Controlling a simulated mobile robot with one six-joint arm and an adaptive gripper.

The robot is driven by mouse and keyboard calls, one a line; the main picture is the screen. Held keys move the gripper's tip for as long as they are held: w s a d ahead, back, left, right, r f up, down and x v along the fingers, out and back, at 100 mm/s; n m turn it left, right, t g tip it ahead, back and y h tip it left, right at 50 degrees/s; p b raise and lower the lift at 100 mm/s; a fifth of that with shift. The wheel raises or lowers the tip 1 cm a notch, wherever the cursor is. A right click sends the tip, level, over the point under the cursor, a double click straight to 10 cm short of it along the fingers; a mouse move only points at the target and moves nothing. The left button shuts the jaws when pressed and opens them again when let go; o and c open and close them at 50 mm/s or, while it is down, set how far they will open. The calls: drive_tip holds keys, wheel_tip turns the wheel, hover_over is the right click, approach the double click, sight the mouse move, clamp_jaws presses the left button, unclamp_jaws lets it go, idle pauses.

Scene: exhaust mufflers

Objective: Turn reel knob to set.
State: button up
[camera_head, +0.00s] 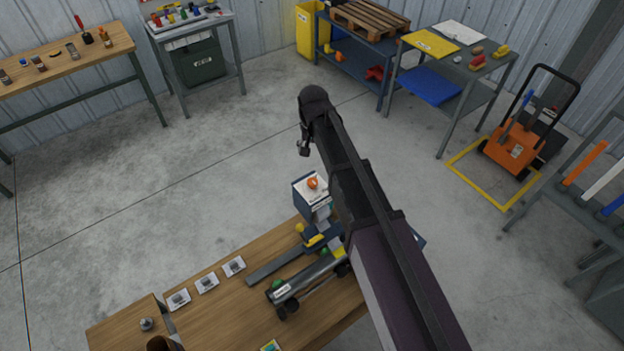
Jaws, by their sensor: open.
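An orange round knob (313,183) sits on the pale top face of a small blue box (311,197) at the back edge of the wooden bench. I take it as the reel knob, but no label or set mark can be read at this size. My gripper (303,149) is small and dark, at the far end of my arm. In the picture it is above the box, apart from the knob, with nothing seen in it. My arm crosses the bench and hides part of what lies right of the box.
On the wooden bench (232,305) are a grey cylinder with green ends (305,280), a dark rail (274,266) and several picture cards (207,282). An orange hand truck (514,148) and loaded tables stand behind. The concrete floor beyond the bench is clear.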

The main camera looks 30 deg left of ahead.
sight(312, 181)
drive_tip(key=shift+a+f, duration=0.1)
wheel_tip(312, 181, down, 14)
drive_tip(key=b, duration=1.3)
drive_tip(key=shift+r+b, duration=0.2)
drive_tip(key=shift+b, duration=0.15)
drive_tip(key=c, duration=1.2)
